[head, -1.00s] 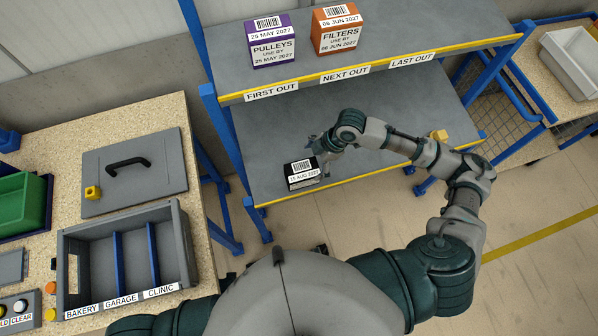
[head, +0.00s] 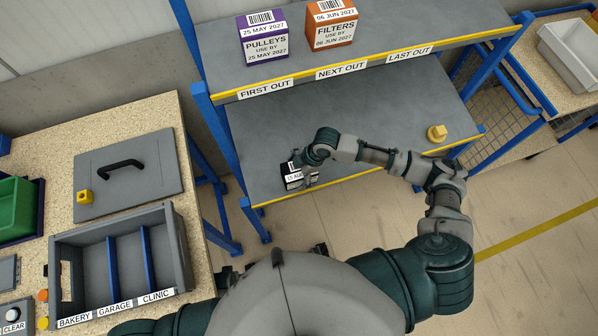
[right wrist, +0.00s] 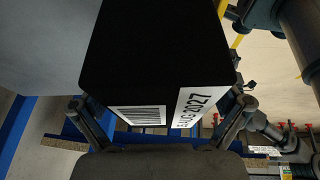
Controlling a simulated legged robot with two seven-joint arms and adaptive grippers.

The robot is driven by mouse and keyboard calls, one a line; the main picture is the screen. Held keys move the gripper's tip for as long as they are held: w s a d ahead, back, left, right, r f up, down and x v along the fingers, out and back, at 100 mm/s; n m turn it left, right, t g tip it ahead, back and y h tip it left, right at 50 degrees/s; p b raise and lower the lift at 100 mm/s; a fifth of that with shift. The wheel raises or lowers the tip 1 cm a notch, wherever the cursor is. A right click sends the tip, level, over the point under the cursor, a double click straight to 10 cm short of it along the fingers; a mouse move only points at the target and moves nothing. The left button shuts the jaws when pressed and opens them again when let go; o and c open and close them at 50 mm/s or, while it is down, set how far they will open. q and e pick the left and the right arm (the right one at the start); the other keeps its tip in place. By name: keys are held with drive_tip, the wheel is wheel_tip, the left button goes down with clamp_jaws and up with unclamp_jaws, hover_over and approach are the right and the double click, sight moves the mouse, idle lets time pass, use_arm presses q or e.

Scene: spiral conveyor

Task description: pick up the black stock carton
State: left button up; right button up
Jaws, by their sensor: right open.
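The black stock carton (head: 289,181) sits on the lower grey shelf near its front left corner. It has a white barcode label and a date label, partly hidden by my right gripper (head: 305,177) in the head view. In the right wrist view the carton (right wrist: 160,55) fills the middle, with its labels facing the camera. My right gripper (right wrist: 160,112) is open, with one finger on each side of the carton; I cannot tell whether they touch it.
The upper shelf holds a purple PULLEYS carton (head: 262,38) and an orange FILTERS carton (head: 331,24). A yellow piece (head: 437,133) lies at the lower shelf's right. A divided grey tray (head: 180,245) stands on the left bench. The lower shelf's middle is clear.

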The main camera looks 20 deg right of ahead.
drive_tip(key=shift+f, duration=0.25)
idle(0.5)
drive_tip(key=shift+c, duration=0.3)
drive_tip(key=c, duration=1.2)
drive_tip(key=shift+c, duration=0.2)
